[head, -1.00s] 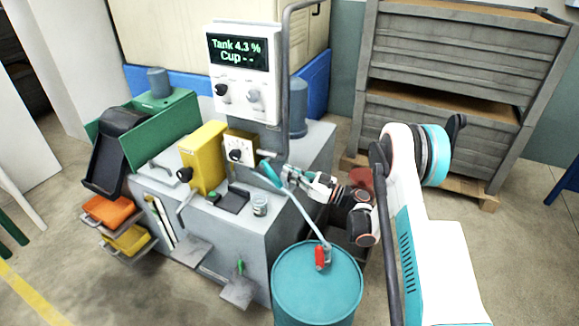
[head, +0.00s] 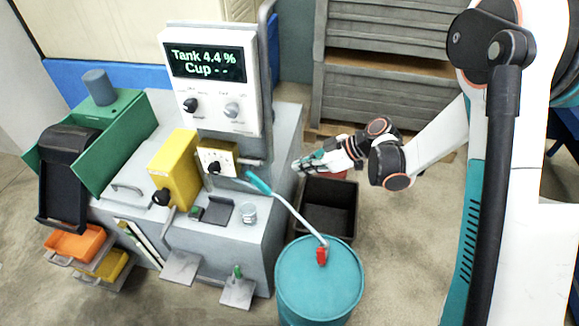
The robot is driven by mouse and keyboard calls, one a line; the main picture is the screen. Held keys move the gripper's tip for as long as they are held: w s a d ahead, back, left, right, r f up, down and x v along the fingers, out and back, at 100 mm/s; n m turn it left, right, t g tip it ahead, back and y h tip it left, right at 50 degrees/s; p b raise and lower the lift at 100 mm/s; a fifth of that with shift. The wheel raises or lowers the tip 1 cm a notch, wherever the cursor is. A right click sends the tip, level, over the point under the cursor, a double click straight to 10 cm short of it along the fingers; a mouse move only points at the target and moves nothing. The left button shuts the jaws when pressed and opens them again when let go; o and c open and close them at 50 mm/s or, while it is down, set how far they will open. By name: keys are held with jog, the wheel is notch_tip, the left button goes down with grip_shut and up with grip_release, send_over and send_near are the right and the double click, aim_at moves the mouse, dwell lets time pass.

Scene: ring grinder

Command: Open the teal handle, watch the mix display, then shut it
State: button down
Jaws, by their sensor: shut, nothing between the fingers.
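The teal handle (head: 258,182) is the grip at the upper end of a thin grey rod. The rod slopes down right to a red fitting (head: 322,256) on top of a teal drum (head: 320,285). The mix display (head: 206,64) on the white panel reads "Tank 4.4 %" and "Cup - -" in green. My gripper (head: 301,167) is shut and empty, to the right of the handle and slightly above it in the picture. A gap shows between the fingertips and the handle.
The grey machine bench (head: 270,135) carries a yellow box (head: 175,170), a dial box (head: 216,158) and a small clear jar (head: 249,214). A black open bin (head: 330,205) stands behind the drum, below my gripper. Grey crates (head: 390,95) stand behind.

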aim_at(263, 183)
jog(key=b+x, duration=0.4)
jog(key=x, duration=0.9)
jog(key=shift+a+f, duration=0.2)
